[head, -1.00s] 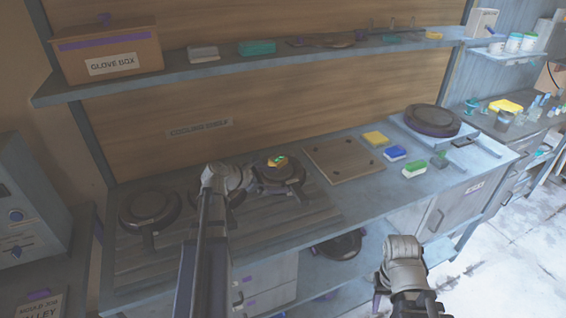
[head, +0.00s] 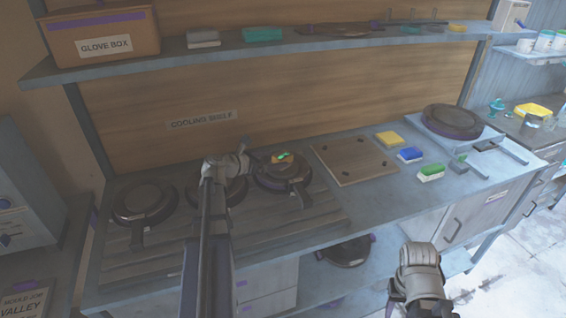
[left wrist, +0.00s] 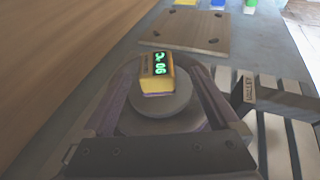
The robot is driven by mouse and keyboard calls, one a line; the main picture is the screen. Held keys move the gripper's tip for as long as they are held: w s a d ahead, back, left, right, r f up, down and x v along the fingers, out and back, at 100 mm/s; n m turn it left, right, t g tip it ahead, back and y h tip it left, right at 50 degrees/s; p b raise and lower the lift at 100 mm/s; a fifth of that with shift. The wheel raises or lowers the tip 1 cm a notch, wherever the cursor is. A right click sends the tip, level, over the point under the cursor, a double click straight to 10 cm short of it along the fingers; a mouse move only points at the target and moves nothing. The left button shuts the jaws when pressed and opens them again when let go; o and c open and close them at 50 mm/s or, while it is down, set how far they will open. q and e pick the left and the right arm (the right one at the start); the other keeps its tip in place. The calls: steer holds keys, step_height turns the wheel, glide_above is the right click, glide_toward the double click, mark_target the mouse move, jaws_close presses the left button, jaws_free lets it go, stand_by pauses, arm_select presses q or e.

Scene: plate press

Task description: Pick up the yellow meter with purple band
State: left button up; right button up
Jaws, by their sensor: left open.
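The yellow meter (head: 284,157) with green lit digits sits on the rightmost round press on the bench. In the left wrist view the meter (left wrist: 157,72) stands on a grey round top, its purple band along the near lower edge. My left gripper (left wrist: 160,85) is open, with its fingers spread on either side of the meter and apart from it. In the head view my left arm reaches in from the left, its wrist (head: 226,166) just left of the meter. My right arm (head: 418,268) is at the lower right, in front of the bench; its fingers cannot be made out.
A wooden board (head: 352,160) lies right of the press. Yellow, blue and green blocks (head: 430,173) stand beyond it. A larger dark round press (head: 452,121) is at the far right. Another round press (head: 143,203) is at the left. A shelf (head: 300,45) runs above the bench.

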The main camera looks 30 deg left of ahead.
mark_target(281, 156)
arm_select(q)
steer(key=shift+a+r+b+x, duration=0.15)
steer(key=shift+b+x, duration=0.2)
steer(key=shift+x, duration=0.95)
steer(key=shift+a+r+b+x, duration=0.1)
steer(key=shift+b+x, duration=0.2)
steer(key=shift+x, duration=1)
steer(key=shift+w, duration=0.1)
steer(key=shift+c, duration=0.2)
jaws_close()
